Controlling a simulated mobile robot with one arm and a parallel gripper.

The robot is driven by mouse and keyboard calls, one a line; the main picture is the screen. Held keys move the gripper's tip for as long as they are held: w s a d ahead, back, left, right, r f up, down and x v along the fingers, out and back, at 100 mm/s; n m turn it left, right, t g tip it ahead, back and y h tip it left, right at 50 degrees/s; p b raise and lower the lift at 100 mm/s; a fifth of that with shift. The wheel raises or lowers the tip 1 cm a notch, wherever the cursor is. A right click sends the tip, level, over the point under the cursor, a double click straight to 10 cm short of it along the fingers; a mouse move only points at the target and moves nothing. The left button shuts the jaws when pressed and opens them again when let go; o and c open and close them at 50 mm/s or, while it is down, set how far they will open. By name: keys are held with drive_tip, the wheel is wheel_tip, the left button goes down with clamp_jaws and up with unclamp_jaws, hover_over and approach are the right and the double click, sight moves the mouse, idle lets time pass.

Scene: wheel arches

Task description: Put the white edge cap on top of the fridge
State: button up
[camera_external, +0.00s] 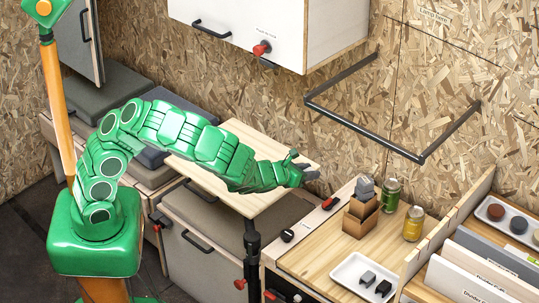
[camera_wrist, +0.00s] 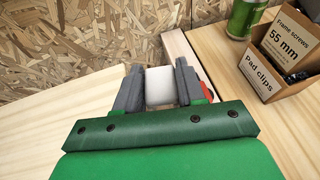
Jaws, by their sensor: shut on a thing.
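My gripper (camera_external: 308,175) hangs by the right end of a wooden tabletop (camera_external: 238,160), close to the counter. In the wrist view, my gripper (camera_wrist: 158,82) is shut on the white edge cap (camera_wrist: 160,88), a small pale block between the two grey fingers. The cap does not show clearly in the external view. No unit is labelled as the fridge; a low grey-fronted chest (camera_external: 196,262) with a dark handle stands under the tabletop, but I cannot tell whether it is the fridge.
A white wall cabinet (camera_external: 237,22) and a dark rail (camera_external: 370,130) project above. The tabletop's visible part is clear.

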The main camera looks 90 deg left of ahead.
drive_tip(key=w+d+f+m+h, duration=0.1)
drive_tip(key=w+d+h, duration=0.1)
drive_tip(key=d, duration=1.3)
drive_tip(key=m+t, duration=0.1)
hover_over(316, 265)
drive_tip(key=f, duration=0.1)
drive_tip(key=shift+h, duration=0.3)
drive_tip(key=shift+f, duration=4.2)
drive_tip(key=shift+f, duration=0.15)
drive_tip(key=o, duration=1)
drive_tip(key=shift+r, duration=0.2)
